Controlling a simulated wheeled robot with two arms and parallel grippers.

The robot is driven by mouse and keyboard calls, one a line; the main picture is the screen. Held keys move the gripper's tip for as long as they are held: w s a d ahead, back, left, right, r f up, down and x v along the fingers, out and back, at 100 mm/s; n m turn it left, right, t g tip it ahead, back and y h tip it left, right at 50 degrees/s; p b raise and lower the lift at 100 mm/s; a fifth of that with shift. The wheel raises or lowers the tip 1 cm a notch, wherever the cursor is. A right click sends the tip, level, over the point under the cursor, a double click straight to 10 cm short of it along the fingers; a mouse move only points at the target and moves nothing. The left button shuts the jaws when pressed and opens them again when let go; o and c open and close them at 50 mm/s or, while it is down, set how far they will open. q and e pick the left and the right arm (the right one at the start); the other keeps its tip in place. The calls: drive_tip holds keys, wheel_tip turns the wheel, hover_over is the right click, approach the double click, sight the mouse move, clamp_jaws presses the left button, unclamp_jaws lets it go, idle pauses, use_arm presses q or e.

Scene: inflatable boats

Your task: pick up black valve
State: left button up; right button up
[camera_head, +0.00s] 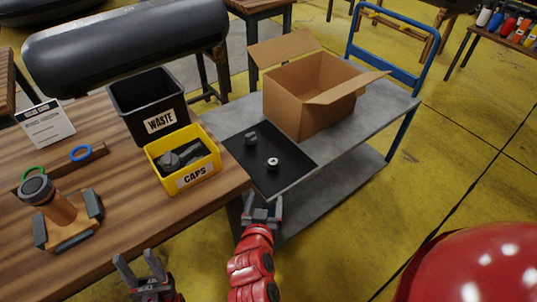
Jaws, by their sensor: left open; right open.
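A small dark part (250,139), apparently the black valve, lies on the black mat (295,152) on the grey cart. A small round pale part with a dark centre (272,164) lies nearer on the same mat. My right gripper (262,203) is open and empty, just in front of the mat's near edge, apart from both parts. My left gripper (136,261) is open and empty at the bottom of the view, in front of the wooden table.
The wooden table (120,210) holds a yellow CAPS bin (198,176) with dark parts, a black WASTE bin (125,112), a sign and an orange-brown tool. An open cardboard box (312,105) stands on the grey cart (385,105) behind the mat. A red rounded object (475,268) is at lower right.

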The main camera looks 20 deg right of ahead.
drive_tip(key=b, duration=0.1)
approach(272, 171)
drive_tip(key=x, duration=0.4)
drive_tip(key=shift+w+d+r, duration=0.15)
drive_tip(key=shift+w, duration=0.2)
drive_tip(key=shift+f+x, duration=0.25)
drive_tip(key=shift+x, duration=1.1)
drive_tip(key=shift+f+x, duration=0.2)
drive_tip(key=shift+x, duration=1.15)
drive_tip(key=shift+s, duration=0.2)
clamp_jaws()
